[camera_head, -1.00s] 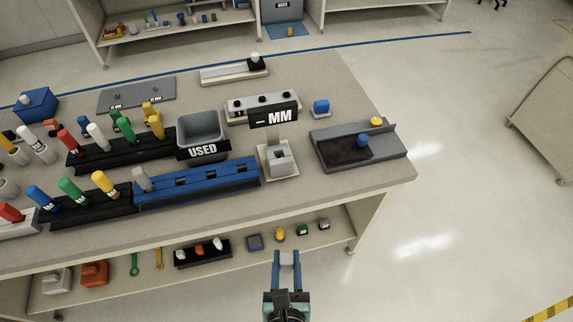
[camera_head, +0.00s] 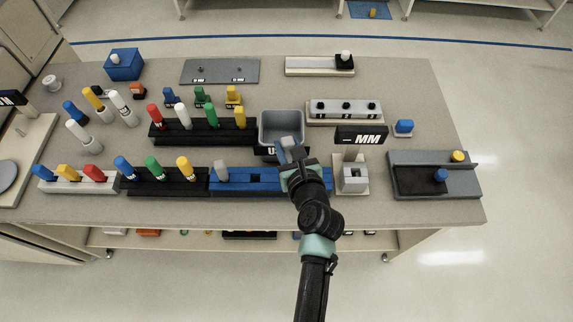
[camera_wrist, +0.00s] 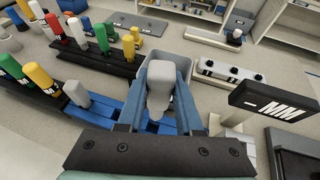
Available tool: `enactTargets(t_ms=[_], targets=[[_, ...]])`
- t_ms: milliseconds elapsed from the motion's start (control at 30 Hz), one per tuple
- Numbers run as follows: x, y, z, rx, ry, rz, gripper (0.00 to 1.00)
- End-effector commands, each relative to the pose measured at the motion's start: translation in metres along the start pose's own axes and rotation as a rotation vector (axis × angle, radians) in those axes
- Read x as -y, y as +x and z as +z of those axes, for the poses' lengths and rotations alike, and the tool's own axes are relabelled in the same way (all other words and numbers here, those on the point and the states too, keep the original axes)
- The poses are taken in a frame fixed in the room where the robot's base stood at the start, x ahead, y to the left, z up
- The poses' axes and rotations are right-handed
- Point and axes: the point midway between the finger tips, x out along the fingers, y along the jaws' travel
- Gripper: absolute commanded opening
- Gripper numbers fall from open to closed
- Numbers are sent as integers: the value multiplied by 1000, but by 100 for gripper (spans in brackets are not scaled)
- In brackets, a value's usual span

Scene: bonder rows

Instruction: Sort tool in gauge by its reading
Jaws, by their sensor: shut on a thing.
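My gripper (camera_head: 288,148) is shut on a grey tool (camera_wrist: 160,88), which sits between its blue fingers in the wrist view. It hovers over the back of the blue rack (camera_head: 235,184), at the front edge of the USED bin (camera_head: 282,117), whose sign it partly hides. The gauge (camera_head: 354,180), a grey block with a socket on a cream base, stands to the right of my gripper, apart from it. Its black display (camera_head: 361,135) reads a dash and MM. Another grey tool (camera_head: 221,171) stands upright in the blue rack's left slot.
Black racks (camera_head: 165,186) with coloured tools stand to the left. A cream block with several black knobs (camera_head: 345,109) is behind the gauge. The front table strip is clear.

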Motion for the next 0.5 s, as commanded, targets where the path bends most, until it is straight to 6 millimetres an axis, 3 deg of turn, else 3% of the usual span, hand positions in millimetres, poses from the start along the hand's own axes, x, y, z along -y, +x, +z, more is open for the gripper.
enactTargets(t_ms=[500], targets=[[2, 2, 8, -1, -6, 9, 0]])
